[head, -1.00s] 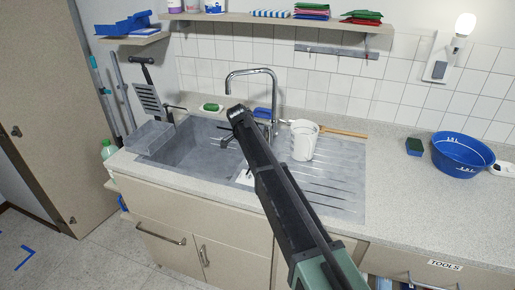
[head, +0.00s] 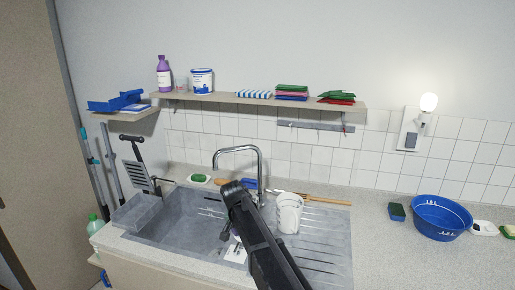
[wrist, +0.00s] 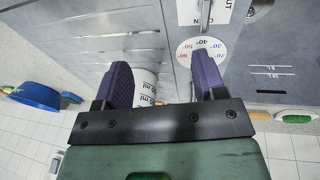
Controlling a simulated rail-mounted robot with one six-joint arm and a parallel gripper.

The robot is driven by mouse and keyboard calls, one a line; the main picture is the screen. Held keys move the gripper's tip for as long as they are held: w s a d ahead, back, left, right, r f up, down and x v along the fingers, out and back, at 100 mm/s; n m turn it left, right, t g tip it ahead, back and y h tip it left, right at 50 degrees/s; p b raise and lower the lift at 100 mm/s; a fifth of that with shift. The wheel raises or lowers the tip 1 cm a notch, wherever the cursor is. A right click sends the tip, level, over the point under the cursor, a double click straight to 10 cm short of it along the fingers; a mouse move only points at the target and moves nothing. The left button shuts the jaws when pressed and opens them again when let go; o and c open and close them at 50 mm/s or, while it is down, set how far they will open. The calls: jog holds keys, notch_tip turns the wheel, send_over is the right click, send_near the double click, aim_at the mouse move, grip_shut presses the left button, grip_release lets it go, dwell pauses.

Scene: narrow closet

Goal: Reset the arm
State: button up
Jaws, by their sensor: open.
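My gripper (wrist: 163,78) is open, with two purple-padded fingers apart and nothing between them. In the head view my arm reaches up from the bottom over the sink (head: 185,212) and drainboard (head: 325,250), and its fingers are mostly hidden by the wrist. A white measuring jug (head: 289,213) stands on the drainboard just right of my wrist. In the wrist view the jug (wrist: 146,88) shows partly behind the left finger. A white card with a temperature dial (wrist: 201,50) lies below the fingers; it also shows in the head view (head: 236,252).
The tap (head: 240,150) rises behind my wrist. A wooden-handled tool (head: 325,200) lies behind the jug. A blue basin (head: 440,218) and sponge (head: 397,212) stand on the right counter. A shelf (head: 260,98) with bottle, tub and cloths is above. The counter's right front is clear.

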jog(key=s+d+n+g+y, duration=0.1)
jog(key=s+d+n+y, duration=0.1)
jog(key=s+d, duration=2.1)
jog(key=s, duration=0.3)
jog(key=shift+s+d+f+n+y, duration=0.2)
jog(key=shift+s+n+y, duration=0.1)
jog(key=shift+s+n, duration=0.1)
